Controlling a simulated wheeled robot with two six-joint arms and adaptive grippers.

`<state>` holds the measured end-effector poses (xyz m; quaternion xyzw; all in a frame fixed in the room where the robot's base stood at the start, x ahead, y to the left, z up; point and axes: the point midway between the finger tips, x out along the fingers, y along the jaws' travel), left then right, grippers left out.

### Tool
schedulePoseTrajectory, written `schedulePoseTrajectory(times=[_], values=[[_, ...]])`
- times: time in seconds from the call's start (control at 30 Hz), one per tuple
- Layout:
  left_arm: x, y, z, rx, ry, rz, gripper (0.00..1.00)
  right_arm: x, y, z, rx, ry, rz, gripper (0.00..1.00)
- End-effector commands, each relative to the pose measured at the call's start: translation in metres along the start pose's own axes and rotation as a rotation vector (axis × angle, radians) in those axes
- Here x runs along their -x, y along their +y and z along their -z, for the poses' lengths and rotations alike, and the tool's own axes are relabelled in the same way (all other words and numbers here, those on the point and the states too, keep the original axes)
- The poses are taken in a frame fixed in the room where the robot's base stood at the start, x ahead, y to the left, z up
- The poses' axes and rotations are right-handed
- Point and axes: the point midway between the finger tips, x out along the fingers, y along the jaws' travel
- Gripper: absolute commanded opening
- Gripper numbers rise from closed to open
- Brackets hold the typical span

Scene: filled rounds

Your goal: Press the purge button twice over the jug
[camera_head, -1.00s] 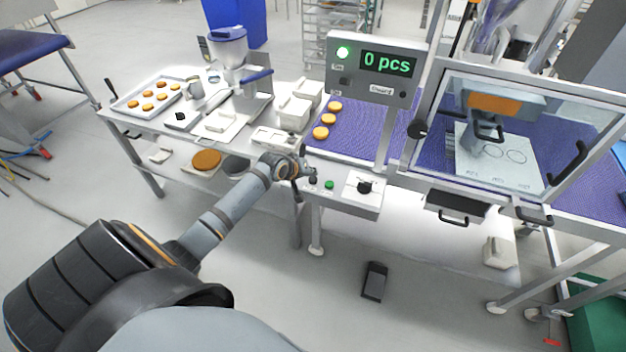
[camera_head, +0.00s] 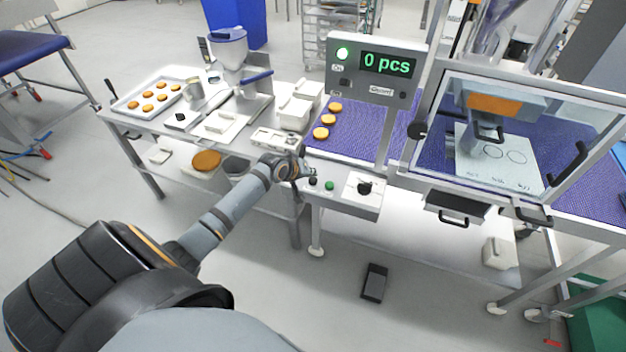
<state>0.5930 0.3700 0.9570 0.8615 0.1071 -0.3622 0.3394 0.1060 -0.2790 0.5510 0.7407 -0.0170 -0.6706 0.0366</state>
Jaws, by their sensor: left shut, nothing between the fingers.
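My left arm reaches from the lower left to the control box. My left gripper (camera_head: 305,168) is shut and empty, just above and left of the box's small buttons. The box top carries a black button (camera_head: 313,182), a green button (camera_head: 329,186) and a black knob (camera_head: 364,187). I cannot read which control is the purge button. My right gripper is not in view.
Several orange rounds lie on a tray (camera_head: 128,104) and on the purple belt (camera_head: 350,140). A clear-guarded station (camera_head: 500,150) stands right. A black pedal (camera_head: 375,282) lies on open floor.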

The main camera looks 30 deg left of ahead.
Motion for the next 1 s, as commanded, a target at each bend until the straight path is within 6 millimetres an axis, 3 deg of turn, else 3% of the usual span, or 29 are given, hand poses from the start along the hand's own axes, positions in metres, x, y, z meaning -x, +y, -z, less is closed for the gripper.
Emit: schedulePoseTrajectory(times=[1.0], values=[[-0.0089, -0.0064, -0.0065, 0.000, 0.000, 0.000, 0.00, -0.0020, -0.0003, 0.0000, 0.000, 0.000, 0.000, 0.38]])
